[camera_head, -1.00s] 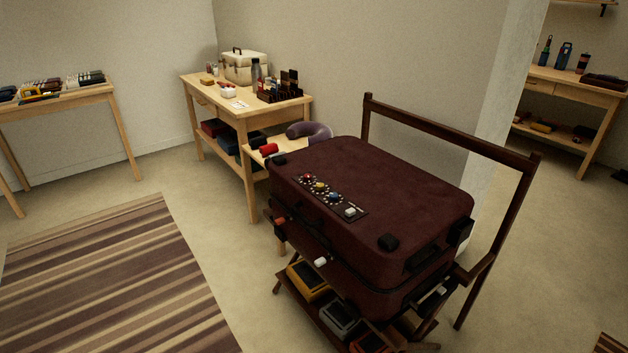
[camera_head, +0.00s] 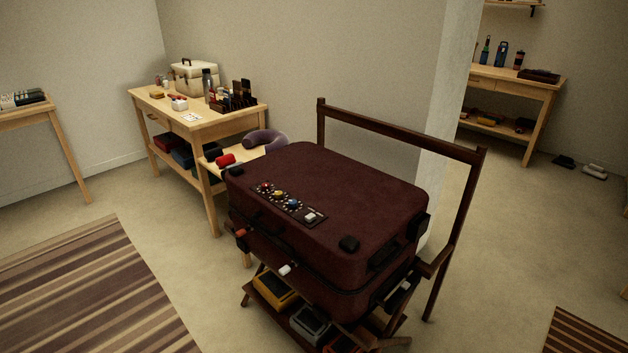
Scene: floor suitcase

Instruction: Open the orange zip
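A dark maroon suitcase (camera_head: 350,190) lies flat and closed on a dark wooden luggage rack (camera_head: 463,215). A small orange-red tab (camera_head: 240,233), which looks like the orange zip pull, is at the left end of its front side. A white tab (camera_head: 287,270) sits further right on the same side, near the dark seam. A black panel (camera_head: 290,203) on the lid carries red, yellow, blue and white knobs. Neither of my grippers is in view.
A wooden table (camera_head: 200,125) with a cream case (camera_head: 195,77) and bottles stands behind at left. Yellow (camera_head: 275,290) and grey (camera_head: 310,323) boxes sit on the rack's lower shelf. Open floor and a striped rug (camera_head: 90,290) lie at left; a pale pillar (camera_head: 450,120) stands behind the rack.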

